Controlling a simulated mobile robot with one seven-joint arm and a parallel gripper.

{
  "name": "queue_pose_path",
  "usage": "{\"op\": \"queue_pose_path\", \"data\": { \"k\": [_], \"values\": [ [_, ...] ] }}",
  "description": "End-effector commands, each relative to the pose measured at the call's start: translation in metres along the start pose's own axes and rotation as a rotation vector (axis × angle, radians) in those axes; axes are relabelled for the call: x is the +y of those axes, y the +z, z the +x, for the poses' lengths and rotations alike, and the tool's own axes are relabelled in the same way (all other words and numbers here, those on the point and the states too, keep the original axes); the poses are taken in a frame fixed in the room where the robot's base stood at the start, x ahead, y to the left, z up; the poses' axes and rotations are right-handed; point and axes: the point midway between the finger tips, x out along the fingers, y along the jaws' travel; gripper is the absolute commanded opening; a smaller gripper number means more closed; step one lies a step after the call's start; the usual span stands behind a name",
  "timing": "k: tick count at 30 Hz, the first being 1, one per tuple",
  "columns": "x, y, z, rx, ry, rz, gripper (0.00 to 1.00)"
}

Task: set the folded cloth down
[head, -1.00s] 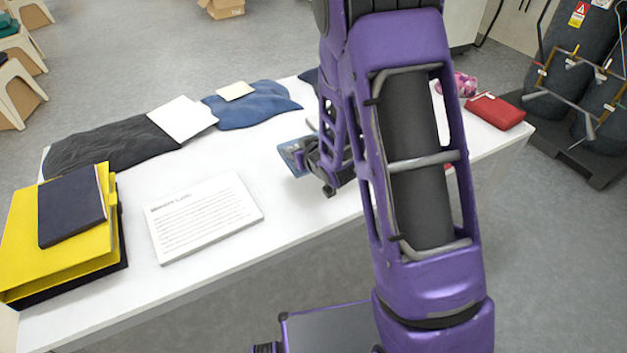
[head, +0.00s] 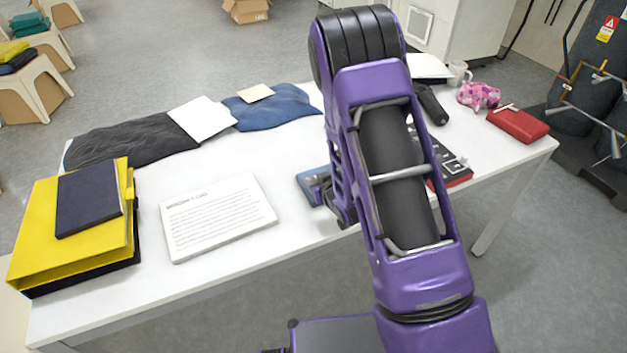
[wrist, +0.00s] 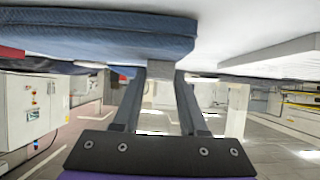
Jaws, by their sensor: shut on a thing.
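The folded cloth (head: 311,186) is blue and shows small beside my gripper (head: 326,194), over the middle of the white table. The arm hides part of it in the head view. In the wrist view the folded cloth (wrist: 100,30) is a thick blue slab at the upper left, close against the white tabletop (wrist: 235,25). My gripper's two fingers (wrist: 160,78) reach up to its lower right edge and are shut on it, with a gap between them. I cannot tell whether the cloth rests fully on the table.
A printed card (head: 218,217) lies left of the cloth. Yellow binder (head: 75,245), black cloth (head: 130,142) and larger blue cloth (head: 275,107) lie further left and back. A black panel (head: 452,165) and red case (head: 518,125) are right. Bare table surrounds the card.

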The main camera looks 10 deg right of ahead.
Motion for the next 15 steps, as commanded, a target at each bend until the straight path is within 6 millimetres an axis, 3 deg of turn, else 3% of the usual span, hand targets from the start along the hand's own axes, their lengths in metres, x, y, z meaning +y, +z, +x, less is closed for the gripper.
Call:
{"op": "queue_pose_path", "data": {
  "k": [3,4,8,15],
  "values": [
    [0.0003,0.0037,0.0022,0.001,0.0,0.0,0.0],
    [0.0002,0.0026,0.0012,0.0,0.0,0.0,0.47],
    [0.0001,0.0024,0.0011,-0.001,0.0,0.0,0.71],
    [0.0,0.0023,0.0011,-0.001,0.0,0.0,0.72]
  ]
}}
